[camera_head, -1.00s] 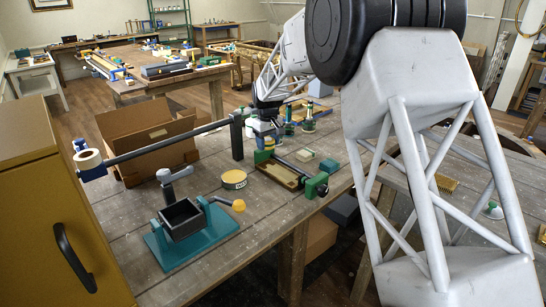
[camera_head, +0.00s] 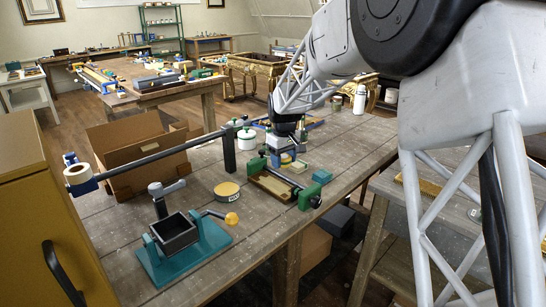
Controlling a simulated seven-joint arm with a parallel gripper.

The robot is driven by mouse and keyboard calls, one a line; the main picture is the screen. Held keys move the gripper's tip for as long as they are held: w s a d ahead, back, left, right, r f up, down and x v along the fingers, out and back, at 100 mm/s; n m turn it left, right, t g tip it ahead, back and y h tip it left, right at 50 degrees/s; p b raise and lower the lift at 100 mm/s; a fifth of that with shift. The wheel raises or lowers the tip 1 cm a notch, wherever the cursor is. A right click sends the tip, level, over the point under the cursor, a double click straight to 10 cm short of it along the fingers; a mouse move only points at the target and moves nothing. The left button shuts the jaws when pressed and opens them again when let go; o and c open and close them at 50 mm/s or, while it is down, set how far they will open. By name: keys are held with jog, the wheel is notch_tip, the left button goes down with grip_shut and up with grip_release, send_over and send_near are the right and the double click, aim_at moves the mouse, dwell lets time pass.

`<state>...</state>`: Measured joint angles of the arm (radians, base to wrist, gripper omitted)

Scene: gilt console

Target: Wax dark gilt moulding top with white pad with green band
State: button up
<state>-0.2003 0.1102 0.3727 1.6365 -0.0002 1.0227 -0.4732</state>
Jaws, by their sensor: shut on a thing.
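My gripper (camera_head: 286,145) is at the far part of the bench, pointing down, with a blue part low on it. It is closed, but what it holds is too small and too hidden to make out. A green-ended clamp (camera_head: 310,195) stands just nearer, with a dark bar and a brown-gold strip (camera_head: 268,186) that looks like the moulding. A pale block (camera_head: 298,166) lies beside it, and a greenish block (camera_head: 322,176) is to the right. I cannot tell whether either is the white pad with the green band.
A teal stand with a dark box (camera_head: 178,235) and a yellow round tin (camera_head: 227,190) are nearer. A long dark bar (camera_head: 150,160) on a post crosses the bench's left. Behind it is an open cardboard box (camera_head: 130,145). White green-lidded jars (camera_head: 247,138) stand left of my gripper.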

aim_at(285, 168)
jog(key=shift+s+d+r, duration=0.25)
jog(key=shift+s+d, duration=0.65)
jog(key=shift+s, duration=0.2)
jog(key=shift+f, duration=0.1)
jog(key=shift+f, duration=1.6)
jog(key=shift+w+a, duration=0.15)
jog(key=shift+w, duration=0.05)
jog(key=shift+w+a, duration=0.55)
jog(key=shift+w, duration=0.2)
jog(key=shift+f, duration=0.15)
dwell(0.4)
